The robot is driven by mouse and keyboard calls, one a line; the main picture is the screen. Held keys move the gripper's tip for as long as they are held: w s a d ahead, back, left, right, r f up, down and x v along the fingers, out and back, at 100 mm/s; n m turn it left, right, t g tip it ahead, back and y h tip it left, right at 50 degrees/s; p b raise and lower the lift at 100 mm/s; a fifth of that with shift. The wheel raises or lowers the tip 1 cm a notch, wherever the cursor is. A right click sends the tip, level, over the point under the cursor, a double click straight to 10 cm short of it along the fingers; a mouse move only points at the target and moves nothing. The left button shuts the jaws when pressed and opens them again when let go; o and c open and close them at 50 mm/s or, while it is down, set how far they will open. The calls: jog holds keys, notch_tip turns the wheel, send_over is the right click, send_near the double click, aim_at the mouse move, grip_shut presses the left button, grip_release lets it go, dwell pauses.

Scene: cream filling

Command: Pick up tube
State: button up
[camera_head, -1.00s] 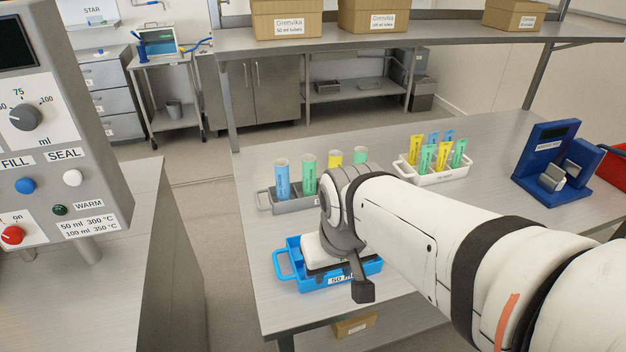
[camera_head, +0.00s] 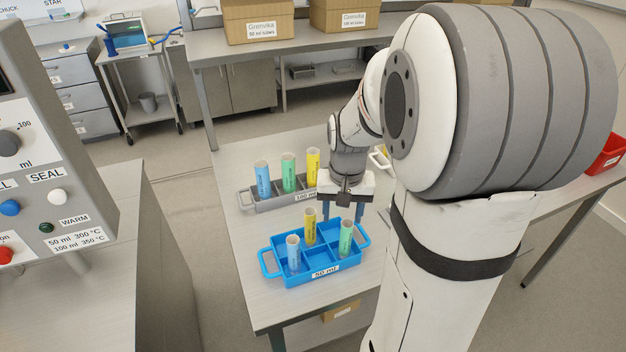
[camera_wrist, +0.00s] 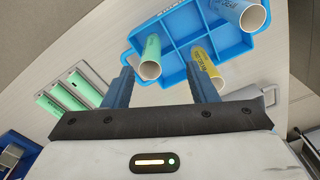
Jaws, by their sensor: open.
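A blue tray (camera_head: 268,262) labelled 50 ml stands near the table's front left. It holds a blue tube (camera_head: 293,253), a yellow tube (camera_head: 310,226) and a green tube (camera_head: 346,240), all open-topped and upright in separate compartments. My gripper (camera_head: 343,212) points down behind the tray, open, with nothing between its fingers. In the wrist view my gripper (camera_wrist: 163,80) shows its fingers apart near the tray's edge. There the green tube (camera_wrist: 150,58) is by the left finger, the yellow tube (camera_wrist: 206,66) by the right finger, and the blue tube (camera_wrist: 247,14) farther off.
A grey rack (camera_head: 247,199) labelled 100 ml stands behind the blue tray with larger blue, green and yellow tubes. My arm hides much of the table's right side. A red bin (camera_head: 607,155) is at far right.

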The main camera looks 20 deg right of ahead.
aim_at(346, 233)
jog(key=shift+w+d+f+m, duration=0.15)
jog(key=shift+w+d+f, duration=0.1)
jog(key=shift+d, duration=0.25)
jog(key=shift+w+d+f+m, duration=0.15)
jog(key=shift+w+d, duration=0.1)
jog(key=shift+d, duration=0.2)
notch_tip(346, 233, down, 8)
jog(key=shift+s+r+p, duration=0.1)
jog(key=shift+p, duration=0.75)
jog(key=c, duration=1)
